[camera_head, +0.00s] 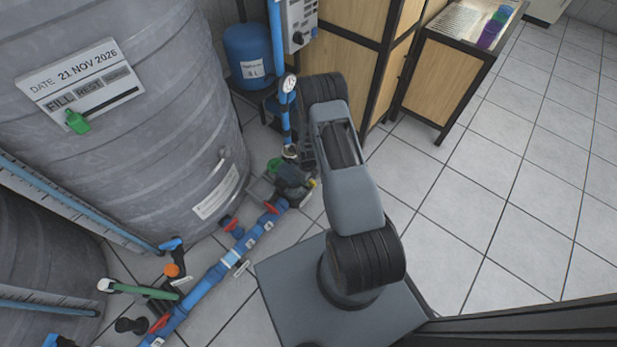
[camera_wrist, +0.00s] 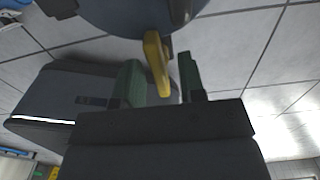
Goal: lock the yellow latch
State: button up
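The yellow latch (camera_wrist: 156,62) is a small slim lever in the wrist view. It juts down from the edge of a dark rounded body (camera_wrist: 120,14) at the top of the picture. My gripper (camera_wrist: 159,68) has two green fingers, spread apart, with the latch's lower end lying between them in the picture. A gap shows on each side of the latch, so neither finger seems to press on it. In the head view my arm hides most of this spot; only a speck of yellow shows beside the dark fitting (camera_head: 292,180) on the floor.
A large grey tank (camera_head: 130,110) stands at the left, with blue pipe (camera_head: 205,285) and red valve handles along its foot. A blue vessel (camera_head: 250,57) and wooden cabinets (camera_head: 350,40) stand behind. The tiled floor at the right (camera_head: 520,200) is clear.

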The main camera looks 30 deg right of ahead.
jog(key=shift+s, duration=0.1)
notch_tip(320, 180, up, 14)
jog(key=p, duration=0.5)
jog(key=shift+f, duration=0.1)
dwell(0.5)
jog(key=s+a+r+n+t+p, duration=0.15)
jog(key=r+n+p, duration=0.55)
jog(key=r, duration=1)
jog(key=a+r+n+p, duration=0.3)
jog(key=r+n+p, duration=0.35)
jog(key=r, duration=1.05)
jog(key=s+a+r+n+p, duration=0.1)
jog(key=s+r+n+p, duration=0.4)
jog(key=r, duration=0.4)
jog(key=s+a+r+n+t+p, duration=0.1)
jog(key=s+a+r+n+p, duration=0.1)
jog(key=s+r+n+p, duration=0.2)
jog(key=s+a+r+n+t+p, duration=0.1)
jog(key=s+a+r+n+p, duration=0.1)
jog(key=s+r+n+p, duration=0.3)
notch_tip(320, 180, up, 10)
jog(key=s+n, duration=0.1)
jog(key=n, duration=0.3)
jog(key=shift+r+p, duration=0.15)
jog(key=shift+p, duration=0.15)
